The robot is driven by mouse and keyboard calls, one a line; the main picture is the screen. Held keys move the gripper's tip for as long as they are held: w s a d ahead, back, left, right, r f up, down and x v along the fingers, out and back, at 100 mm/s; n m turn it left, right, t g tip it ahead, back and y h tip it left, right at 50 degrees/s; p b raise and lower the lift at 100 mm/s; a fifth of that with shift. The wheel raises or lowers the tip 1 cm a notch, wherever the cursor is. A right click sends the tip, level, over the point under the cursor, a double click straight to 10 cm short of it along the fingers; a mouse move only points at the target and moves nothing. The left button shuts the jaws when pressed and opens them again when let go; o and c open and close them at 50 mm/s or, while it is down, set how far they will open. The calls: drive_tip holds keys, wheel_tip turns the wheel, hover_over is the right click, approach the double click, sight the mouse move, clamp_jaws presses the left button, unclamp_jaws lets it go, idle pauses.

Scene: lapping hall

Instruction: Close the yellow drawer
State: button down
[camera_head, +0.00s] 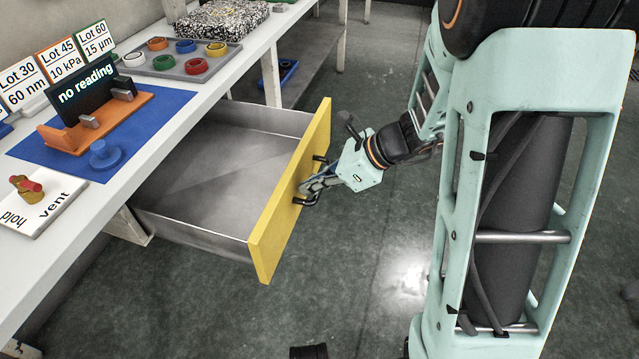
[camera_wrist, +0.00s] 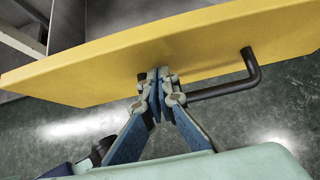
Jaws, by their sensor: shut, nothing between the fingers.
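The yellow drawer (camera_head: 291,193) stands pulled well out from under the white bench, and its grey metal inside looks empty. Its yellow front also fills the upper part of the wrist view (camera_wrist: 205,45). A black bar handle (camera_wrist: 225,90) is fixed on the outer face of the front. My gripper (camera_head: 306,186) is at the outer face by the handle. In the wrist view its fingertips (camera_wrist: 157,78) are shut together against or very close to the yellow front, with nothing between them. The handle's bar runs behind the right finger, and its left end is partly hidden.
The white bench (camera_head: 150,125) carries a blue mat (camera_head: 50,148), a display reading "no reading" (camera_head: 86,84), a grey tray (camera_head: 170,68) with several coloured rings, and a hold/vent plate (camera_head: 45,212). A bench leg (camera_head: 271,78) stands behind the drawer.

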drive_tip(key=shift+a, duration=0.15)
drive_tip(key=w+a+p, duration=0.1)
drive_tip(key=w+a, duration=0.2)
drive_tip(key=a, duration=0.6)
drive_tip(key=w+a+p, duration=0.2)
drive_tip(key=w+a, duration=0.1)
drive_tip(key=a, duration=0.6)
drive_tip(key=w+a+p, duration=0.2)
drive_tip(key=w+a, duration=0.2)
drive_tip(key=a, duration=0.5)
drive_tip(key=shift+r, duration=0.1)
drive_tip(key=shift+a, duration=0.25)
drive_tip(key=shift+r, duration=0.15)
